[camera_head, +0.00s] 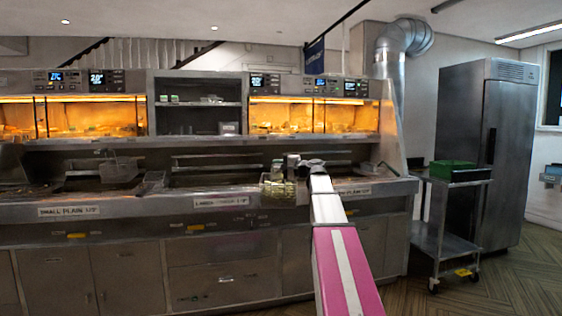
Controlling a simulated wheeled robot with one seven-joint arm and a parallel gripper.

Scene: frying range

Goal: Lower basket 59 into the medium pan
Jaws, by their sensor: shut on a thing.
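My arm reaches forward to the fryer counter, and my gripper (294,164) is at its end, small and partly hidden by my wrist. The gripper is shut on a wire basket (278,192) with pale yellow-green contents, which shows just left of and below it at the counter's front edge. No number is readable on this basket. The fryer pans are dark wells in the counter: a left one, a wide middle one (215,180), and one at right mostly behind my arm. I cannot read "medium" on any label.
Another wire basket (118,168) stands over the left well. Lit warming cabinets (310,115) and a shelf overhang the counter. A steel trolley (450,220) with a green tray (453,170) and a tall steel fridge (490,150) stand at right. The floor beside the trolley is clear.

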